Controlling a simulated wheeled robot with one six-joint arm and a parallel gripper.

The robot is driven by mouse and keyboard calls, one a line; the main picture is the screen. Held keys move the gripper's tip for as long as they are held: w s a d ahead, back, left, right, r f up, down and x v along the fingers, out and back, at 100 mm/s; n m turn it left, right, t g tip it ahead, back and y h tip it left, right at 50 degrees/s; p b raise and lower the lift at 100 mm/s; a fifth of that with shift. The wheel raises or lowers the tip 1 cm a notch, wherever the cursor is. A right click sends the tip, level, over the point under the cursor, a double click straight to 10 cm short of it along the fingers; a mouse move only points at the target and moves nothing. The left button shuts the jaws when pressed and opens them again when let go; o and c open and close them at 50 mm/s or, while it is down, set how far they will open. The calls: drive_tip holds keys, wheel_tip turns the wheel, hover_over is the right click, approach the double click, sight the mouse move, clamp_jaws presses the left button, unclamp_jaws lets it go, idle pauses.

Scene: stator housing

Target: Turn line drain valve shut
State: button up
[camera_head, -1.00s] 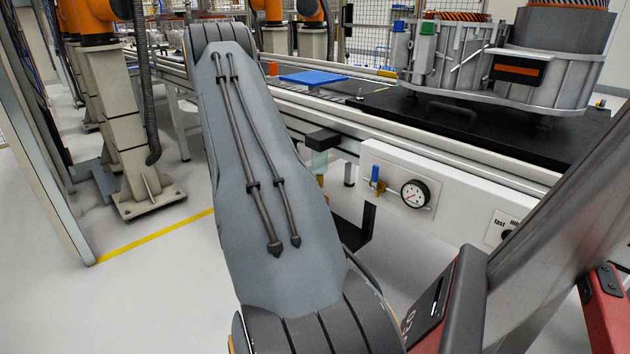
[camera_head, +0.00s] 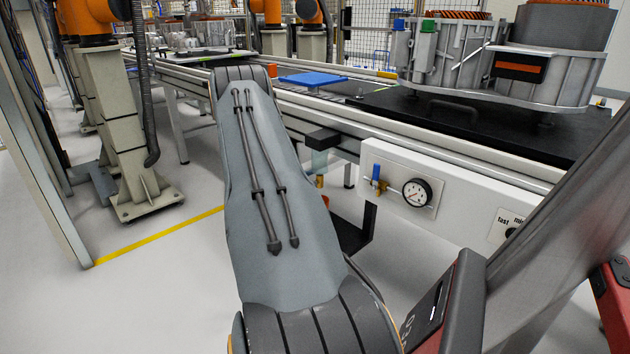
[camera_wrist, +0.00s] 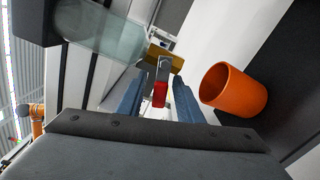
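In the wrist view a valve with a brass body (camera_wrist: 165,58) and a red lever handle (camera_wrist: 160,93) sits near the picture's middle. The lever has a grey metal neck and points toward the wrist camera. My gripper (camera_wrist: 158,80) is open, with one blue-grey finger on each side of the red handle. Gaps show between the handle and both fingers. A translucent bowl (camera_wrist: 100,35) is at the upper left, beside the valve. In the head view the bowl (camera_head: 319,162) hangs under a black cap, with brass below it. My arm hides my gripper and the red handle there.
An orange cup (camera_wrist: 236,90) stands close to the right finger in the wrist view. In the head view a blue-handled valve (camera_head: 376,174) and a gauge (camera_head: 417,192) are on the white panel, right of the bowl. The conveyor edge (camera_head: 440,147) runs above.

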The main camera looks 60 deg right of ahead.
drive_tip(key=shift+x, duration=1)
drive_tip(key=shift+c, duration=0.2)
clamp_jaws()
drive_tip(key=shift+w+r+m+p, duration=0.1)
drive_tip(key=shift+r+m+p, duration=0.2)
drive_tip(key=shift+m, duration=0.55)
drive_tip(key=shift+r+m+p, duration=0.25)
drive_tip(key=shift+m, duration=0.6)
drive_tip(key=shift+o, duration=0.2)
unclamp_jaws()
